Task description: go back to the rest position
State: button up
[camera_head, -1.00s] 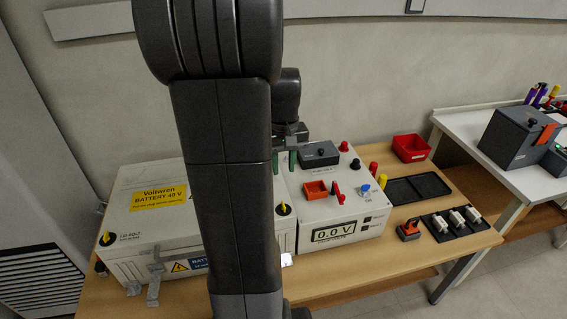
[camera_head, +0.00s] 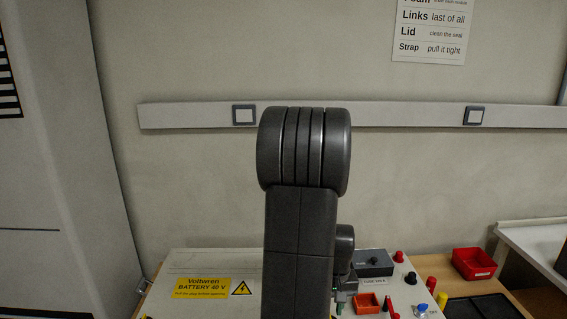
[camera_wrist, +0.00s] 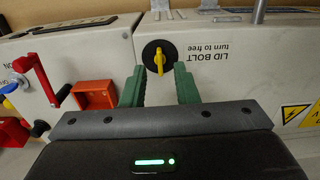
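In the wrist view my gripper (camera_wrist: 160,84) shows its two green fingers apart, with nothing held between them. A yellow lid bolt knob (camera_wrist: 159,58) on the pale box labelled "LID BOLT turn to free" shows beyond the gap between the fingertips, apart from them as far as I can tell. In the head view my dark arm stands upright in front of the battery box (camera_head: 205,265) and hides much of it. A little green of my gripper (camera_head: 340,302) shows low beside the arm; the rest is hidden.
A red bin (camera_head: 474,262) and a black tray (camera_head: 485,307) lie to the right.

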jog(key=shift+f, duration=1.15)
jog(key=shift+r, duration=0.1)
